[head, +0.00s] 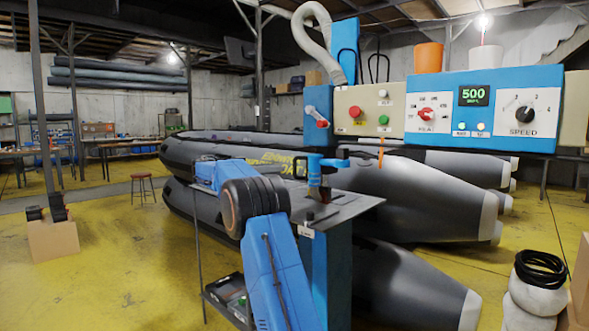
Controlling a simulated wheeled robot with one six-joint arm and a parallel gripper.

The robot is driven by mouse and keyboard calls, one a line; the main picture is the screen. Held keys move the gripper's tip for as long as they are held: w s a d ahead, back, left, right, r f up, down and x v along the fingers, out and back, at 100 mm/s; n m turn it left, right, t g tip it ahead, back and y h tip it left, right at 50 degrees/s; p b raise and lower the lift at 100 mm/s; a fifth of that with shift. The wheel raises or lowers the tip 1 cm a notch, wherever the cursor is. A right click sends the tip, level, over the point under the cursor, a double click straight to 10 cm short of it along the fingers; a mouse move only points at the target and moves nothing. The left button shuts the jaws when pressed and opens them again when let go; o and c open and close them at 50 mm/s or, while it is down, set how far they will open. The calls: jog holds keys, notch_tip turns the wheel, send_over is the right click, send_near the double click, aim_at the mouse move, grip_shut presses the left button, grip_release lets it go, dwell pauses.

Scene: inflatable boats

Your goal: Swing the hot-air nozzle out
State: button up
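The blue hot-air welding machine (325,262) stands right of centre, with a grey plate (352,206) as its worktop. Above the plate is a blue bracket (322,163) with a dark, brownish piece (319,194) under it, reaching down near the plate. I cannot tell for certain which part is the nozzle. A lever with a red knob (321,123) sits on the blue housing above. My blue arm (282,275) rises from the bottom, bends at a dark joint and points left and away. My gripper is not visible at its far end.
A control panel (485,110) reading 500 and a beige button box (368,110) overhang the worktop. Grey inflatable boats (430,190) lie stacked behind. A red stool (142,187) stands at left. A black coil (540,269) lies on white rolls at right.

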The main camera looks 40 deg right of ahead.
aim_at(295, 173)
jog(key=x, duration=0.8)
jog(key=shift+s+d, duration=0.15)
jog(key=shift+d, duration=0.05)
grip_shut()
